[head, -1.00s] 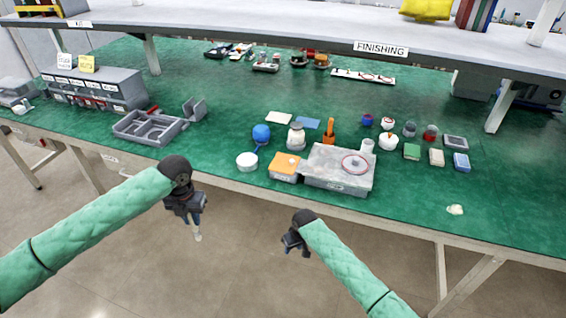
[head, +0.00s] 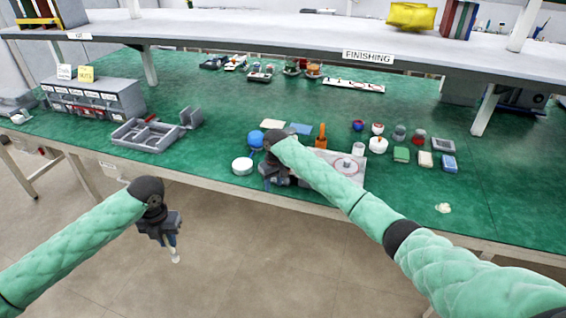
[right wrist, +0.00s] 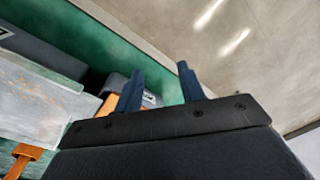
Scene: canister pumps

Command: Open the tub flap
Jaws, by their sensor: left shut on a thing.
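The tub, a grey box with an orange top, is almost wholly hidden behind my right gripper and arm in the head view. In the right wrist view part of its orange top (right wrist: 108,105) shows beside a finger, so whether its flap is raised cannot be told. My right gripper (right wrist: 161,85) is open, with its blue fingers apart and nothing clearly between them; in the head view it is at the bench's front edge. My left gripper (head: 172,245) is shut on a small pale thing that hangs below its fingers, in front of the bench.
A grey platform (head: 348,168) lies right of the tub, partly behind my right arm. A white round dish (head: 243,167) and a blue ball-like thing (head: 256,141) stand left of it. A grey divided tray (head: 146,136) lies further left. An overhead shelf (head: 260,30) spans the back.

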